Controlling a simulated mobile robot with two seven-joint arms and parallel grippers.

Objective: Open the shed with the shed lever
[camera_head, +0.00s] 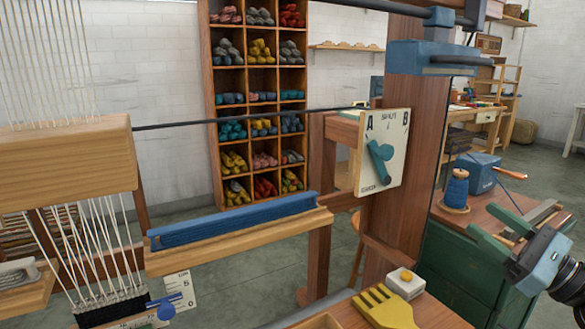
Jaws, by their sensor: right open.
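The shed lever (380,163) is a teal handle on a white plate (398,130) fixed to the loom's wooden upright post (410,60). My right gripper (485,226) is at the right edge, open and empty, over the green cabinet. It is to the right of and lower than the lever, well apart from it. My left gripper is not in view.
The loom has a wooden beam (65,165) and white warp threads at the left, and a blue bar on a wooden ledge (240,240) in the middle. A yellow comb (385,308) lies at the front. A green cabinet (465,270) carries a blue spool (456,188) and a blue box (478,173).

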